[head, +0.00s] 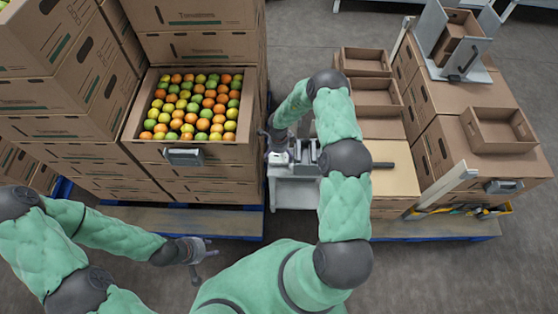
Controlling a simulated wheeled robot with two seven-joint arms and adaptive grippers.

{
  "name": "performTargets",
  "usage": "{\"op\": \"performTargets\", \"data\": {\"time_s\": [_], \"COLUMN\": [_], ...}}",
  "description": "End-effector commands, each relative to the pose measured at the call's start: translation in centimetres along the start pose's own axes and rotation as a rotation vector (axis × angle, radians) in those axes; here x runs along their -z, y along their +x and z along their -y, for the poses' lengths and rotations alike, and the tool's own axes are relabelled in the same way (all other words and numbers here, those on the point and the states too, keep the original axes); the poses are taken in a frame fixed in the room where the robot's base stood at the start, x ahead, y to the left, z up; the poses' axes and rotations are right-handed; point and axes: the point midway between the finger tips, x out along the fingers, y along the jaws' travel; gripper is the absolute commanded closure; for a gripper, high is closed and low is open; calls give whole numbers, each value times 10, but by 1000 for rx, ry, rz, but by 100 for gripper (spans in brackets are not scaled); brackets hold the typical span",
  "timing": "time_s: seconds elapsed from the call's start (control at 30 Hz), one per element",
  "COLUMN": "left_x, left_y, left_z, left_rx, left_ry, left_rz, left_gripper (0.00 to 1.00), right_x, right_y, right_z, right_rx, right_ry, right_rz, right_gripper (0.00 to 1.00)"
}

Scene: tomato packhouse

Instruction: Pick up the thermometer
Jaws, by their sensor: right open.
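I cannot tell for sure which item is the thermometer. A small white device (278,157) lies at the left end of a grey cart top (296,170) in the middle and may be it. My right gripper (270,139) is open, small in the picture, just above and beside this device.
A carton of tomatoes (134,112) with a grey box (184,157) on its front stands left of the cart. Stacked cartons (436,122) stand at right with small open trays (498,131), a metal stand (463,50) and another grey device (504,187).

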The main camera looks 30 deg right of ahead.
Motion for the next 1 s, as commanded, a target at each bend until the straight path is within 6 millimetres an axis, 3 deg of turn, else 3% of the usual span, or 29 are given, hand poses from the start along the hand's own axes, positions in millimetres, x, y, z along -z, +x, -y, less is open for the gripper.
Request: {"op": "performTargets", "data": {"time_s": [0.4, 0.67, 0.87, 0.9, 1.0], "left_x": [1, 1, 1, 1, 1], "left_y": [16, 16, 16, 16, 16], "left_z": [6, 6, 6, 6, 6], "left_rx": [0, 0, 0, 0, 0], "left_ry": [0, 0, 0, 0, 0], "left_rz": [0, 0, 0, 0, 0], "left_gripper": [60, 60, 60, 60, 60], "right_x": [0, 0, 0, 0, 0], "right_y": [48, 49, 49, 49, 49], "right_z": [0, 0, 0, 0, 0], "right_rx": [0, 0, 0, 0, 0], "right_ry": [1, 1, 0, 0, 0], "right_rz": [0, 0, 0, 0, 0], "right_gripper": [0, 0, 56, 62, 62]}}
